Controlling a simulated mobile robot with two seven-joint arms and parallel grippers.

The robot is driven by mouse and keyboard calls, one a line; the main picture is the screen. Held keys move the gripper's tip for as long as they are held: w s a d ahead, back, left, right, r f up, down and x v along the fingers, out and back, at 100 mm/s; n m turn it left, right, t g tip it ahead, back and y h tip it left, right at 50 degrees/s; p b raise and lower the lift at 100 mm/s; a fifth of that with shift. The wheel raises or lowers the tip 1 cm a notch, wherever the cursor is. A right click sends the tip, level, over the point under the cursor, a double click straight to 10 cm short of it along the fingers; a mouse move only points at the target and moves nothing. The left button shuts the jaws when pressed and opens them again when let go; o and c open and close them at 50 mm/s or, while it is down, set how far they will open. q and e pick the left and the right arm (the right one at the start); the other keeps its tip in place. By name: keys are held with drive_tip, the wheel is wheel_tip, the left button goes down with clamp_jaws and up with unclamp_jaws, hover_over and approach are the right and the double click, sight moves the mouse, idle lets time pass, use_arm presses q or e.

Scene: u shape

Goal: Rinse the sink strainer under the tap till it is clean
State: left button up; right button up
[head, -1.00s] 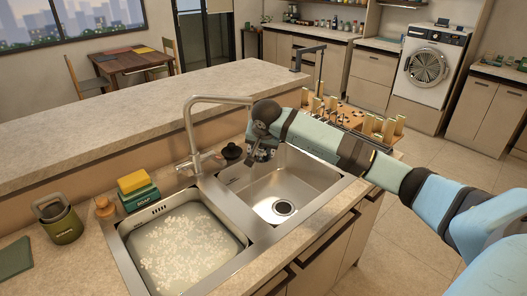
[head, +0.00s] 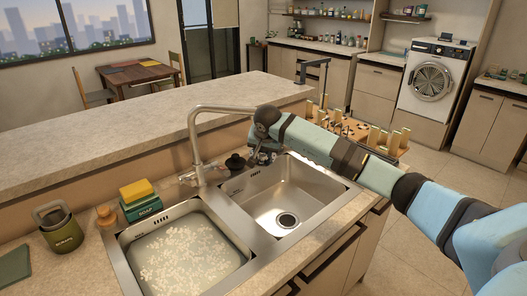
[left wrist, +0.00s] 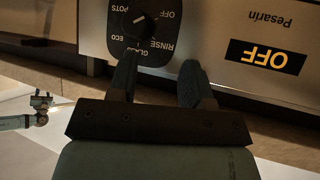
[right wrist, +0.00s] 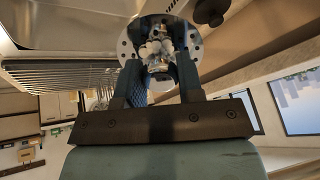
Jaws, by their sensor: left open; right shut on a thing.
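The sink strainer (right wrist: 133,38) is a round metal piece with a holed rim. Pale bits cling around its middle in the right wrist view. My right gripper (right wrist: 160,78) is shut on it. In the head view this gripper (head: 264,152) is over the back edge of the empty right basin (head: 300,190), right of the tap (head: 196,145); the strainer is hardly distinguishable there. The tap's spout points right, near my right wrist, and I see no water running. My left gripper (left wrist: 160,85) is open and empty, in front of an appliance panel with a dial (left wrist: 140,25).
The left basin (head: 125,250) holds cloudy water with pale floating bits. A black knobbed stopper (head: 235,162) sits behind the sink. A rack (head: 375,135) stands beyond the right basin.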

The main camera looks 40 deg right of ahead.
sight(264, 163)
drive_tip(key=shift+s+d, duration=0.1)
drive_tip(key=shift+d, duration=0.05)
drive_tip(key=shift+s+d, duration=0.2)
drive_tip(key=shift+d, duration=0.2)
drive_tip(key=shift+w+a, duration=0.1)
drive_tip(key=shift+a, duration=0.1)
idle(0.3)
drive_tip(key=shift+w+a, duration=0.2)
drive_tip(key=shift+a, duration=0.15)
drive_tip(key=shift+s+a+p, duration=0.2)
drive_tip(key=shift+s+a, duration=0.2)
drive_tip(key=shift+s, duration=0.45)
drive_tip(key=shift+s+a+p, duration=0.15)
drive_tip(key=shift+s+a, duration=0.25)
drive_tip(key=shift+s, duration=0.4)
drive_tip(key=shift+s+a, duration=0.35)
drive_tip(key=shift+s, duration=0.3)
drive_tip(key=shift+s+a, duration=0.3)
drive_tip(key=shift+s, duration=0.35)
drive_tip(key=shift+s+a, duration=0.35)
drive_tip(key=shift+s, duration=0.3)
drive_tip(key=shift+r, duration=0.1)
